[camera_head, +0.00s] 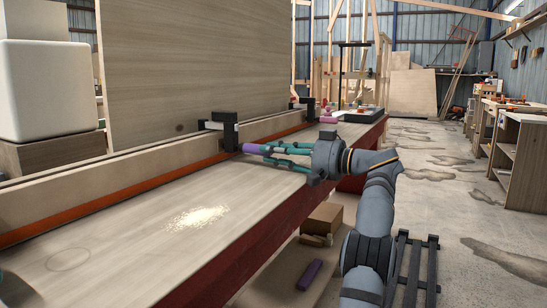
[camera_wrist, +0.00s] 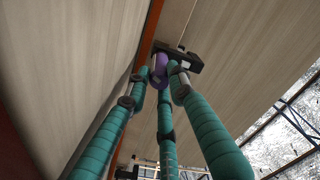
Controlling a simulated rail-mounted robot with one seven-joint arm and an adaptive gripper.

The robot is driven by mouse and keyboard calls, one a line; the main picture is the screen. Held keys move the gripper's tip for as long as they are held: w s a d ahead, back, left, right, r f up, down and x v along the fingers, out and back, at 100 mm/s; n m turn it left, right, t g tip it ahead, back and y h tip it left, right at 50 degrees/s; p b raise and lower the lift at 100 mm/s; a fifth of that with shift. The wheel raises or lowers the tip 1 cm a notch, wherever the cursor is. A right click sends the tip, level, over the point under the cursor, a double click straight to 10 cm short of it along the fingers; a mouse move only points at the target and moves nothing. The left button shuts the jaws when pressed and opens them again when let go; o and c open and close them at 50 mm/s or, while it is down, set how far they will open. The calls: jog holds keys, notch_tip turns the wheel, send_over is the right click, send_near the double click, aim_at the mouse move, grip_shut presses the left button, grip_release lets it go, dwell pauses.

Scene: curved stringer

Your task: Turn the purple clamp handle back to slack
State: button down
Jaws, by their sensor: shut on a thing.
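The purple clamp handle (camera_head: 252,148) sticks out from a black clamp (camera_head: 229,129) set on the long wooden rail in the head view. My gripper (camera_head: 268,151) has teal fingers and reaches in from the right, closed around the handle. In the wrist view the purple handle (camera_wrist: 159,70) sits between the ends of my teal fingers (camera_wrist: 162,78), just below the black clamp body (camera_wrist: 182,61). Part of the handle is hidden by the fingers.
A second black clamp (camera_head: 308,108) with a pink-purple handle stands farther along the rail. A tall wooden panel (camera_head: 190,65) rises behind the near clamp. Pale shavings (camera_head: 195,217) lie on the bench top (camera_head: 130,240), which is otherwise mostly clear.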

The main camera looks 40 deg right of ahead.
jog(key=shift+n+b, duration=0.3)
jog(key=shift+n, duration=1.2)
jog(key=c, duration=1.5)
grip_release()
jog(key=v, duration=1.2)
